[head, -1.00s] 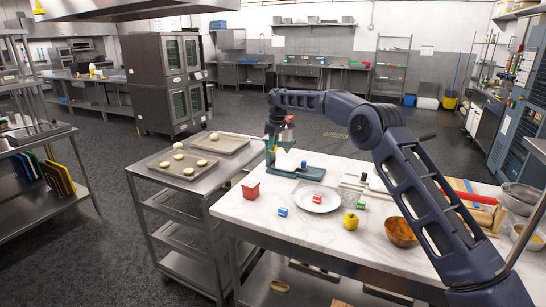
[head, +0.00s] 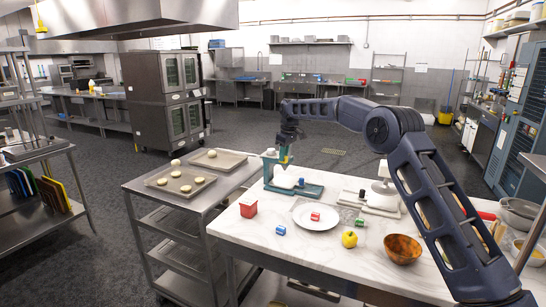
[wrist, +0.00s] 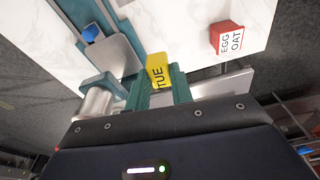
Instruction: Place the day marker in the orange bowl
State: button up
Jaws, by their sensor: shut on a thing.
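My gripper (head: 287,153) is above the far left part of the marble table, over a teal device (head: 307,189). In the wrist view a yellow day marker (wrist: 158,72) lettered TUE sits at the ends of the gripper's teal fingers, which are shut on it. I cannot make the marker out in the head view. The orange bowl (head: 402,249) stands on the table's right front part, well to the right of my gripper. It looks empty.
A red EGG OAT box (head: 249,204) shows also in the wrist view (wrist: 228,38). A white plate (head: 300,224) holds a red block (head: 315,216). Blue (head: 280,229) and green (head: 360,222) blocks and a yellow apple (head: 349,239) lie nearby. A white device (head: 384,190) stands behind the bowl.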

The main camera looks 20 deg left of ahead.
jog(key=d+r+m, duration=0.1)
jog(key=d+m, duration=0.1)
jog(key=d, duration=1.2)
jog(key=m+t, duration=0.1)
jog(key=m, duration=0.5)
send_over(404, 241)
jog(key=s, duration=0.5)
notch_tip(404, 241, down, 7)
jog(key=shift+h, duration=0.3)
jog(key=shift+s+a+f, duration=0.1)
jog(key=shift+a+f, duration=0.1)
jog(key=shift+f, duration=2.55)
jog(key=shift+a+f, duration=0.2)
jog(key=shift+f, duration=2.55)
jog(key=o, duration=1)
jog(key=shift+o, duration=0.2)
